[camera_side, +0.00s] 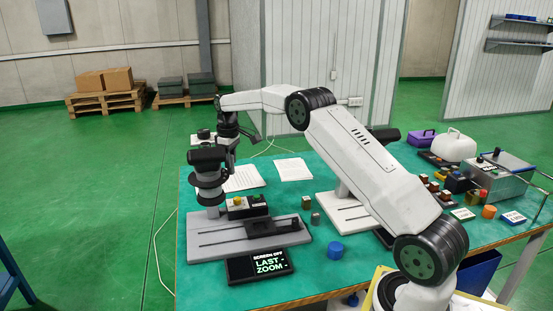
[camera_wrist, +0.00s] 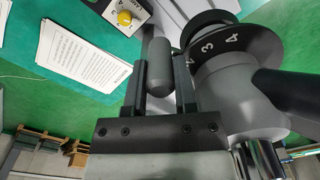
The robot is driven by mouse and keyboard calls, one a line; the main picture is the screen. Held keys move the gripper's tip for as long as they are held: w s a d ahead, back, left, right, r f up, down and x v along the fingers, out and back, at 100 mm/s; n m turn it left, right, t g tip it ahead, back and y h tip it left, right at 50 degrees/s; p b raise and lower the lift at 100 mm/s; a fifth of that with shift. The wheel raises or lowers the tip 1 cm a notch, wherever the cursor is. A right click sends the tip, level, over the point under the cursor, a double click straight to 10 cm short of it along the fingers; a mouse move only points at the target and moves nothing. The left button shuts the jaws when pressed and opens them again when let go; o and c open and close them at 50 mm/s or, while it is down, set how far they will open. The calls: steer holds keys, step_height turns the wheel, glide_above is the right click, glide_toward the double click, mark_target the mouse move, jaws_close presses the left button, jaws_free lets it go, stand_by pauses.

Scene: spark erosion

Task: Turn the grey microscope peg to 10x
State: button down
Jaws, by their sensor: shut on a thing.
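The microscope (camera_side: 207,165) is a dark and grey instrument standing at the left of the table on a grey base. In the wrist view its dark ring (camera_wrist: 238,50) with white numerals, 3 and 4 clear, is at the upper right. The grey peg (camera_wrist: 158,63) is a rounded cylinder beside that ring. My gripper (camera_wrist: 160,68) has its two dark fingers on either side of the peg and is shut on it. In the side view my gripper (camera_side: 228,140) is against the microscope's right side, and the peg cannot be made out.
A display (camera_side: 259,264) in front reads "SCREEN OFF", "LAST ZOOM -". A control box (camera_side: 243,208) with a yellow knob sits on the base (camera_side: 200,243). Papers (camera_side: 294,169) lie behind, and a blue cylinder (camera_side: 335,250) stands to the right. Clutter fills the table's right end.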

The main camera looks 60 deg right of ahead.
steer(key=shift+c, duration=2)
jaws_free()
steer(key=shift+r, duration=3.9)
steer(key=shift+s+r, duration=0.1)
steer(key=shift+s, duration=0.05)
jaws_close()
steer(key=s+d+r+t, duration=0.1)
steer(key=s+t, duration=0.3)
steer(key=s, duration=0.6)
steer(key=shift+s+d+r+y, duration=0.3)
steer(key=shift+s+d+r, duration=0.05)
steer(key=shift+r, duration=0.55)
